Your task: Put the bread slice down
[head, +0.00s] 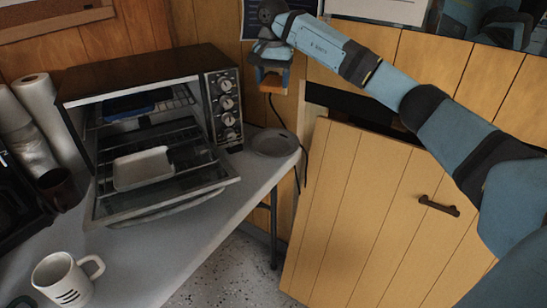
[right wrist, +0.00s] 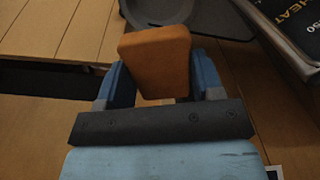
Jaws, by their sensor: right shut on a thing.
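My right gripper (head: 271,68) is shut on an orange-brown bread slice (head: 271,84). It holds the slice in the air, above and beyond the counter's right end. In the right wrist view the slice (right wrist: 155,58) sticks out between the two blue fingers. A dark round plate (head: 274,142) lies on the counter beside the toaster oven; it looks empty. In the right wrist view part of the plate (right wrist: 160,10) shows past the slice. My left gripper is not in view.
The toaster oven (head: 150,73) stands with its door down and a pale tray (head: 142,169) on the door. A white mug (head: 64,279) stands at the front left. A wooden cabinet door (head: 360,210) hangs open at the right. Paper rolls (head: 37,100) stand at the far left.

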